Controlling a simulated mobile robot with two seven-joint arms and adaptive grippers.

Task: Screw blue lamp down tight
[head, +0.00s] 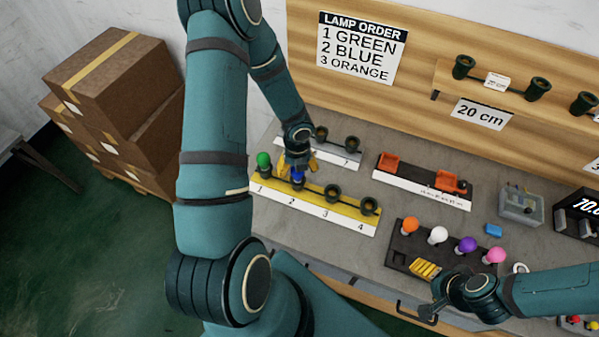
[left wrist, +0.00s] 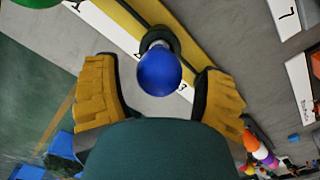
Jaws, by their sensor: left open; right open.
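The blue lamp (head: 297,176) stands in the socket at position 2 of the yellow strip (head: 316,211). In the left wrist view the blue lamp (left wrist: 159,72) sits between my left gripper's yellow fingers, with a gap on each side. My left gripper (head: 297,163) is open around or just above the lamp; it also shows in the left wrist view (left wrist: 160,90). A green lamp (head: 263,160) stands in the socket at position 1. The sockets at positions 3 (head: 333,193) and 4 (head: 369,206) are empty. My right gripper (head: 430,290) is open and empty near the table's front edge.
A dark tray (head: 406,255) holds orange, white, purple and pink lamps. Behind the yellow strip is a white strip (head: 340,158) with dark sockets. A holder with orange blocks (head: 447,182) and a small blue block (head: 493,230) lie to the right. The sign (head: 361,47) lists green, blue, orange.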

